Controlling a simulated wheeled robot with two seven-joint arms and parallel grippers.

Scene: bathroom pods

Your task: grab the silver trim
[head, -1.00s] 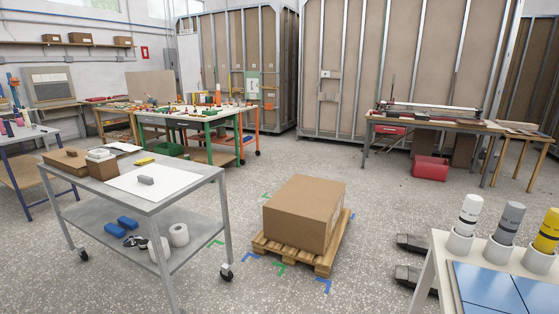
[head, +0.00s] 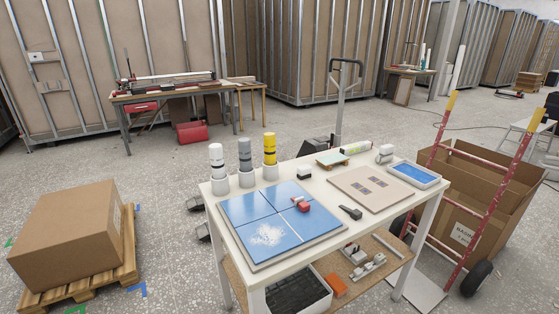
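No piece can be clearly made out as the silver trim. Small pale grey and whitish pieces (head: 367,268) lie on the wooden lower shelf of the white table (head: 218,205), too small to identify. On the table top are a blue tile panel (head: 250,211) with a white powdery patch and a red and white tool (head: 300,203), a black-handled tool (head: 351,212), and a beige board (head: 345,190) with two dark patterned pieces. White (head: 216,155), grey (head: 245,155) and yellow (head: 270,150) tubes stand in white cups. Neither of my grippers is in view.
A cardboard box (head: 65,232) sits on a pallet (head: 129,262) at left. A red hand truck (head: 490,205) and open carton (head: 478,170) stand right of the table. A pallet jack handle (head: 340,100) rises behind it. Speckled floor is open between the pallet and back bench (head: 180,95).

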